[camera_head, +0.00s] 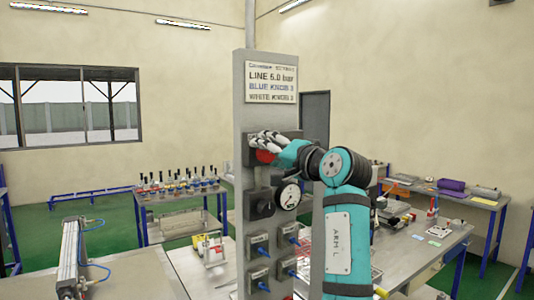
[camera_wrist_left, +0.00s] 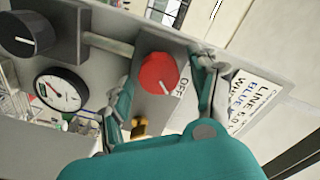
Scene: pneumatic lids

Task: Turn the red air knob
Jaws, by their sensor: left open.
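The red air knob (camera_head: 265,156) is on a grey block on the upright panel, partly covered by my left gripper in the head view. In the left wrist view the red knob (camera_wrist_left: 157,72) shows clearly, with a white mark at its lower edge near an "OFF" label (camera_wrist_left: 182,84). My left gripper (camera_head: 268,142) is at the knob, its arm coming from the lower right. In the wrist view its open fingers (camera_wrist_left: 165,66) are on either side of the knob; I cannot tell whether they touch it. My right gripper is not in view.
Below the red knob are a black knob (camera_head: 262,204) and a pressure gauge (camera_head: 289,196), with several blue-handled valves (camera_head: 261,250) lower down. A sign (camera_head: 271,82) is at the panel top. Workbenches (camera_head: 440,243) with tools stand behind.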

